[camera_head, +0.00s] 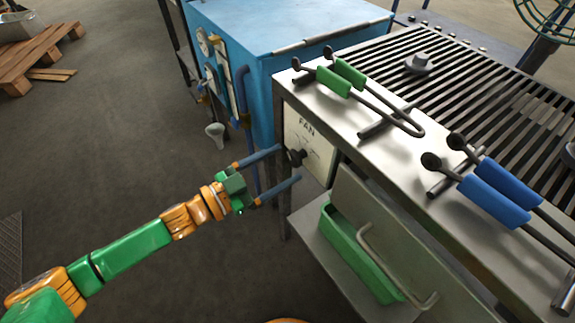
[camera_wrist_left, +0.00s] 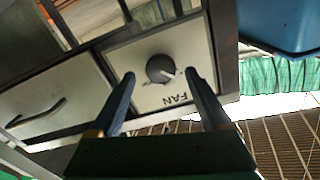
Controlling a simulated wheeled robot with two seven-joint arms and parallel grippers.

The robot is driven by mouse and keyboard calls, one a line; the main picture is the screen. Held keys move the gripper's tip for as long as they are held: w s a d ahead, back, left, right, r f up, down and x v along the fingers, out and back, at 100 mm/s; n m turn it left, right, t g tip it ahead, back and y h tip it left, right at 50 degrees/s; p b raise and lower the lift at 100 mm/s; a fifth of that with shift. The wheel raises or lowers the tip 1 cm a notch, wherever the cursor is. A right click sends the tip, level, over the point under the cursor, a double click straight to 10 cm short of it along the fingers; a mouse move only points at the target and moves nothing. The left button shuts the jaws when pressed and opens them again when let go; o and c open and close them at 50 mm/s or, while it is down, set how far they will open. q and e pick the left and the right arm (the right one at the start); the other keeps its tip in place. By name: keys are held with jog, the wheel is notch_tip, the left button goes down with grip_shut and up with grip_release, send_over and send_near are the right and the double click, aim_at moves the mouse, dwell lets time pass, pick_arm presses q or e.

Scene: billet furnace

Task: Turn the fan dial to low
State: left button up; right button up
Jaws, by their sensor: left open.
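The fan dial (camera_head: 296,157) is a black knob on a pale panel (camera_head: 318,152) marked FAN, on the side of the slatted metal table. In the left wrist view the dial (camera_wrist_left: 161,68) shows from the front with a light pointer mark, and the FAN lettering appears upside down. My left gripper (camera_head: 289,164) is open, with its two blue-grey fingers reaching toward the panel on either side of the dial. In the left wrist view the fingers (camera_wrist_left: 158,80) straddle the dial with gaps on both sides. My right gripper is not in view.
Green-handled tongs (camera_head: 335,80) and blue-handled tongs (camera_head: 493,198) lie on the table top (camera_head: 405,160). A blue cabinet (camera_head: 245,55) stands behind. The floor at left is open.

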pick_arm(q)
jog(key=shift+x, duration=1.15)
jog(key=shift+c, duration=0.3)
grip_shut()
